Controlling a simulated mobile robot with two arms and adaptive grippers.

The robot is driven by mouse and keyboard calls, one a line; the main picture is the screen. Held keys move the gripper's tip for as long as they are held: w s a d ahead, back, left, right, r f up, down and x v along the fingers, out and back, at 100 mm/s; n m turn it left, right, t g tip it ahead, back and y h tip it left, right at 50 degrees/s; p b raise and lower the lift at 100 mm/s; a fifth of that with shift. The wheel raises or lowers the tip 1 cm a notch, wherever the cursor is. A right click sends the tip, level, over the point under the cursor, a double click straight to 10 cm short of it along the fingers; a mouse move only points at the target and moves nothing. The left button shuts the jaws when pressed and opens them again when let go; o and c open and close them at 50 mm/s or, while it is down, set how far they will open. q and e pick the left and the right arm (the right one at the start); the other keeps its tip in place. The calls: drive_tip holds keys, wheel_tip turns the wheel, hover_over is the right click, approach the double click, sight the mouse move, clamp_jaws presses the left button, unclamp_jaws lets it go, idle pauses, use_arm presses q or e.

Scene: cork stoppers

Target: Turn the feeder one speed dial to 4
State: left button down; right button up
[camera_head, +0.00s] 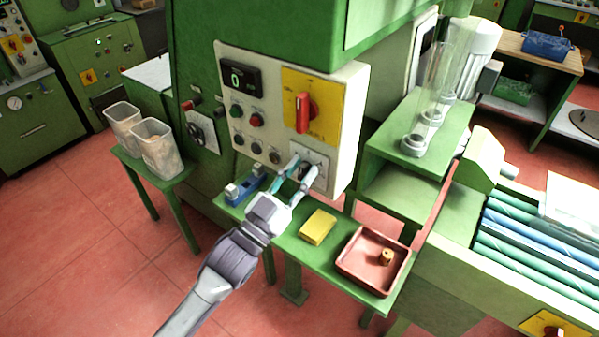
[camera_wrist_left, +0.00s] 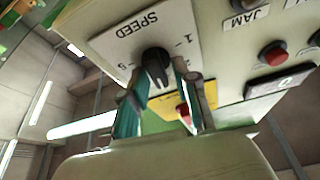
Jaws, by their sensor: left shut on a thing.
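The speed dial is a black knob (camera_wrist_left: 154,62) on a white plate (camera_wrist_left: 115,44) marked SPEED, which appears upside down in the left wrist view. The digits around it are only partly readable, and I cannot tell which one the knob points to. In the head view the plate (camera_head: 321,160) is low on the right of the cream control panel (camera_head: 262,92). My left gripper (camera_head: 303,174) is at the dial, its two teal-padded fingers on either side of the knob and shut on it. The fingers hide part of the knob. My right gripper is not in view.
A red switch (camera_head: 304,113) on a yellow plate sits above the dial. Below is a green bench with a blue tool (camera_head: 243,188), a yellow block (camera_head: 318,227) and a red tray (camera_head: 355,263) holding a cork. Clear tubes (camera_head: 428,105) stand at the right.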

use_arm(q)
drive_tip(key=m+g+h, duration=0.1)
drive_tip(key=m, duration=0.2)
drive_tip(key=m+g+h, duration=0.1)
drive_tip(key=m, duration=0.2)
drive_tip(key=m+g, duration=0.2)
drive_tip(key=m, duration=0.2)
drive_tip(key=shift+d+m+h+p, duration=0.1)
drive_tip(key=shift+m+h+p, duration=0.2)
drive_tip(key=shift+h+p, duration=0.1)
drive_tip(key=shift+s+f+m+g, duration=0.1)
drive_tip(key=shift+f+m+g, duration=0.05)
drive_tip(key=shift+m+g, duration=0.25)
drive_tip(key=c, duration=1.2)
unclamp_jaws()
drive_tip(key=shift+o, duration=0.2)
drive_tip(key=v, duration=1.2)
